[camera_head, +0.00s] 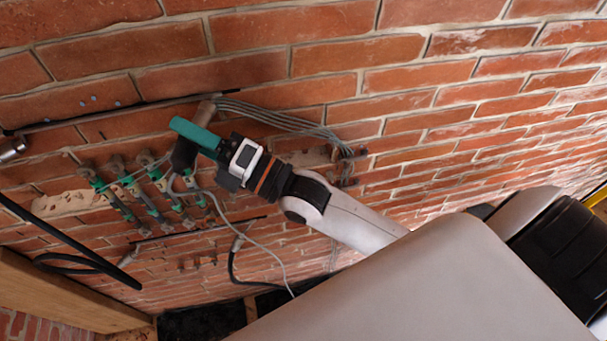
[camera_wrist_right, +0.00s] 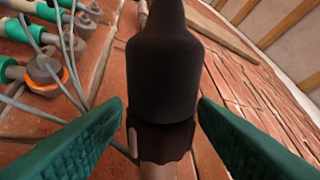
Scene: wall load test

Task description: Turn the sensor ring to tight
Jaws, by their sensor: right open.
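A black, bottle-shaped sensor body (camera_wrist_right: 165,75) stands in the middle of the right wrist view. A dark brown collar with a scalloped edge (camera_wrist_right: 160,137) sits below it, above a lighter brown tube (camera_wrist_right: 158,172). I cannot tell for sure which part is the sensor ring, and I see no tight mark. My right gripper (camera_wrist_right: 160,108) is open, one teal finger on each side of the body, with gaps showing. In the head view, my right gripper (camera_head: 186,140) is at the wall, by the dark body (camera_head: 183,157), partly hiding it. My left gripper is not in view.
Several green-and-metal valve fittings (camera_head: 125,195) sit left of the gripper. Grey cables (camera_head: 285,122) run along the brick wall (camera_head: 440,75). A loose grey cable (camera_head: 255,240) hangs below the gripper. A wooden beam (camera_head: 60,290) is at lower left. The wall at right is clear.

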